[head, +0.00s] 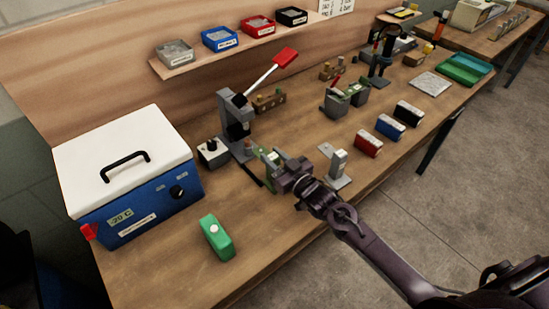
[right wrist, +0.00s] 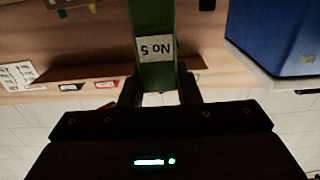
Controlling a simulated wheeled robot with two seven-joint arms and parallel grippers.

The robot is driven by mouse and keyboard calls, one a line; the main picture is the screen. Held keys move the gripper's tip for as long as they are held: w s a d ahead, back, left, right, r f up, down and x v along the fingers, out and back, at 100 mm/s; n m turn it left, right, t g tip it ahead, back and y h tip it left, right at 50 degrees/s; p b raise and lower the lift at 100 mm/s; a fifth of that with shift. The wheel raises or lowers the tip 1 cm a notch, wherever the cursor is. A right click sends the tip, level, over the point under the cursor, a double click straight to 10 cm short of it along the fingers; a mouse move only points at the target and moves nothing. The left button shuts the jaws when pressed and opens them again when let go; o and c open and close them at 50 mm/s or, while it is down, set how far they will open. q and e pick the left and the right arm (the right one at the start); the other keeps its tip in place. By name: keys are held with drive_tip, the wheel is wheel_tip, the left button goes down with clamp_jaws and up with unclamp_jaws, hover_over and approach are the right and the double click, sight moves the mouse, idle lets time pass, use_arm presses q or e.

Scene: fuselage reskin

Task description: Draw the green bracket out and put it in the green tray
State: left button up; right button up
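The green bracket (head: 268,156) is at the arbor press's foot in the head view, mostly hidden by my right gripper (head: 281,163). In the right wrist view it is a green bar (right wrist: 153,20) with a white "No 5" label, lying between the two dark fingers (right wrist: 160,90). The fingers sit against its two sides, so the gripper looks shut on it. Whether the bracket is still seated in something cannot be seen. The green tray (head: 464,69) lies at the far right end of the bench and looks empty. My left gripper is not in view.
A grey press (head: 235,125) with a red-tipped lever stands just behind the gripper. A grey stand (head: 338,168) and red, blue and black boxes (head: 388,127) line the bench toward the tray.

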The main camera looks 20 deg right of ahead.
drive_tip(key=o, duration=0.5)
drive_tip(key=shift+c, duration=0.2)
drive_tip(key=b+v, duration=0.2)
drive_tip(key=v, duration=0.6)
